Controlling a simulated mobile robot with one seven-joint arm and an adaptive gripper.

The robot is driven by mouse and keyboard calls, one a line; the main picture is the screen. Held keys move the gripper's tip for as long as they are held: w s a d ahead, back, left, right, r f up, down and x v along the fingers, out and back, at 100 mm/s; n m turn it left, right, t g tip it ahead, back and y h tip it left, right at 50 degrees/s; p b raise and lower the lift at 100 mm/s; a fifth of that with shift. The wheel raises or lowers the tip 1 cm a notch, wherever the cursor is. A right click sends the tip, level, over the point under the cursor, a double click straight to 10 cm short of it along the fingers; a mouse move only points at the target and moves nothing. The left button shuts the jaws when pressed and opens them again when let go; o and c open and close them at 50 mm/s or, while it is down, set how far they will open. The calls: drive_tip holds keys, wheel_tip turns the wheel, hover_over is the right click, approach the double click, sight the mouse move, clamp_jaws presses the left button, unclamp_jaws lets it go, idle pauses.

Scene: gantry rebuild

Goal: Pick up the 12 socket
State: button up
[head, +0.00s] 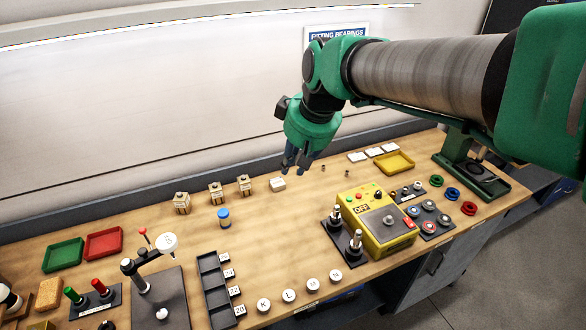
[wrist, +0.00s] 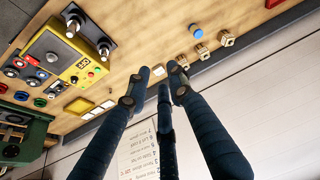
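I cannot make out which thing is the 12 socket. Two small brown pieces, one (head: 323,168) just right of my gripper and one (head: 347,170) farther right, stand on the table in the head view; they are too small to read. A dark rack (head: 213,285) of compartments has number labels along its right side, not all legible. My gripper (head: 302,162) points down above the back of the table. In the wrist view its dark fingers (wrist: 160,88) are spread apart with nothing between them.
A white block (head: 278,184) is left of my gripper. A yellow control box (head: 375,222) stands front right, with a yellow tray (head: 394,162) behind it. Wooden blocks (head: 216,193) and a blue-capped jar (head: 224,217) stand left. The middle of the wooden table (head: 275,235) is clear.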

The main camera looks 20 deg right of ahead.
drive_tip(key=w+d+f+n, duration=0.1)
drive_tip(key=w+d+f, duration=0.25)
drive_tip(key=w, duration=0.45)
drive_tip(key=w+d+f+n+y+p, duration=0.15)
drive_tip(key=w+d, duration=0.25)
drive_tip(key=w, duration=0.4)
drive_tip(key=w+d+f, duration=0.3)
drive_tip(key=w+f, duration=0.1)
drive_tip(key=w, duration=0.4)
drive_tip(key=w+d+f+n, duration=0.1)
drive_tip(key=w+d+f, duration=0.6)
drive_tip(key=f, duration=0.2)
drive_tip(key=w+d+f+n+g, duration=0.1)
drive_tip(key=w+d+f, duration=0.6)
drive_tip(key=f, duration=0.3)
drive_tip(key=shift+d+f+y, duration=0.15)
drive_tip(key=shift+f+y, duration=0.1)
drive_tip(key=shift+y, duration=0.1)
drive_tip(key=shift+w+f+n, duration=0.1)
drive_tip(key=shift+n, duration=0.15)
drive_tip(key=x, duration=0.8)
drive_tip(key=shift+w+f, duration=0.1)
drive_tip(key=shift+f, duration=0.05)
